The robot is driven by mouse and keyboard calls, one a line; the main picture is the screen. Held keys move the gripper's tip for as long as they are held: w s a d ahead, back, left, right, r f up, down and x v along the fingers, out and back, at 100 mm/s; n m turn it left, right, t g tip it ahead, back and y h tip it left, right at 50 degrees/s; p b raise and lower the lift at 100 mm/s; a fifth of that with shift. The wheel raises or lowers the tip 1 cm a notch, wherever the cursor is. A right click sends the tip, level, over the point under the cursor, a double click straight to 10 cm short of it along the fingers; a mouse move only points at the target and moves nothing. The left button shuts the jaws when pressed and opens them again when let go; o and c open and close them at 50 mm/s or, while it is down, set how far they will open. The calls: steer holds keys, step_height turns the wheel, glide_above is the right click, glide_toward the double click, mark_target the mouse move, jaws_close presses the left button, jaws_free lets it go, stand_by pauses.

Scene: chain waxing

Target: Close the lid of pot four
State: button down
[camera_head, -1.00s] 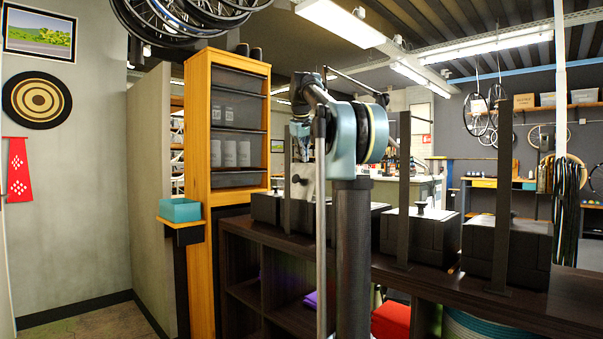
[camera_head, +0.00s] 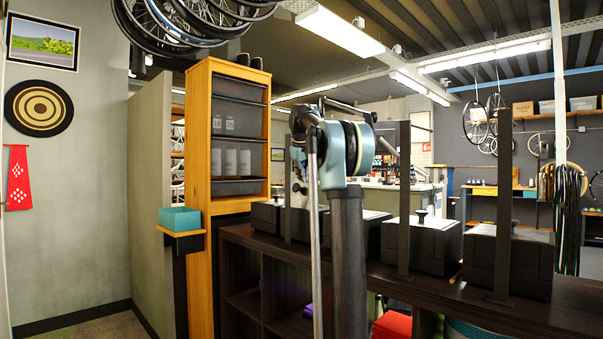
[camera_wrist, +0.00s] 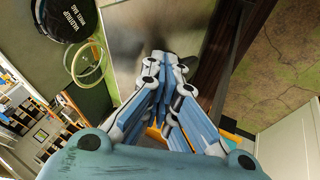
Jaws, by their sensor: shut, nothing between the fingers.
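Several black box-shaped pots stand in a row on a dark wooden shelf unit (camera_head: 440,290). The rightmost pot (camera_head: 508,262) has a flat top. The pot beside it (camera_head: 420,243) has a lid with a small dark knob (camera_head: 422,215). Further pots (camera_head: 367,232) continue leftward, partly hidden by my arm. I cannot tell which is pot four or which lids are open. My gripper (camera_wrist: 165,62) is shut and empty in the wrist view, its fingertips before a blurred grey-brown surface (camera_wrist: 150,25). The gripper is not clearly visible in the head view.
Tall dark uprights (camera_head: 503,200) rise in front of the pots. A wooden cabinet (camera_head: 198,150) with grey bins stands left of the row, with a teal box (camera_head: 180,219) on its side ledge. Bicycle wheels (camera_head: 190,25) hang overhead. Floor shows at lower left.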

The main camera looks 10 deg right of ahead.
steer(key=shift+w+f, duration=0.25)
steer(key=shift+f, duration=0.2)
steer(key=shift+w+d, duration=0.1)
steer(key=shift+d, duration=0.05)
